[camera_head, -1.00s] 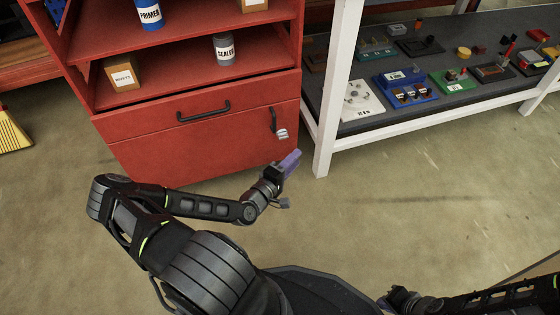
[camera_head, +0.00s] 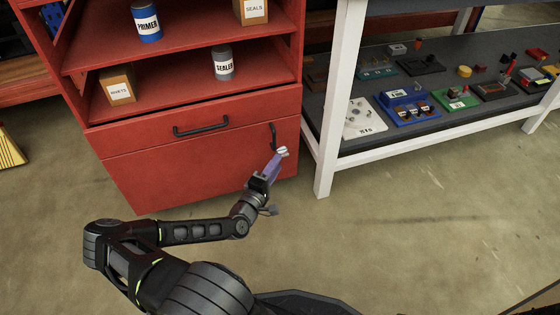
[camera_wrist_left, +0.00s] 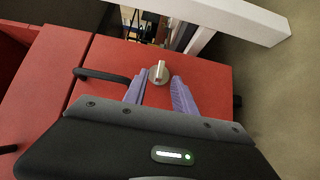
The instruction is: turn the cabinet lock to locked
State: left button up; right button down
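The red cabinet (camera_head: 150,170) stands ahead of me, with a door at the bottom under a drawer. The lock (camera_head: 283,151) is a small silver knob near the door's upper right, below the black door handle (camera_head: 273,135). In the left wrist view the lock knob (camera_wrist_left: 159,72) has a raised grip bar that points roughly up and down in the picture. My left gripper (camera_head: 274,163) is just in front of the lock. Its purple fingers (camera_wrist_left: 159,92) are spread, with the knob showing beyond and between their tips. I cannot tell whether they touch it. My right gripper is out of view.
A white-legged workbench (camera_head: 330,100) stands right of the cabinet, with several small coloured kits on its dark shelf. Cans and boxes sit on the cabinet shelves. The floor (camera_head: 400,220) in front is clear.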

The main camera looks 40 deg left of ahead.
pick_arm(q)
jog(key=w, duration=0.3)
jog(key=shift+w+a+b, duration=0.25)
jog(key=shift+a+b, duration=0.1)
jog(key=shift+c, duration=0.2)
grip_shut()
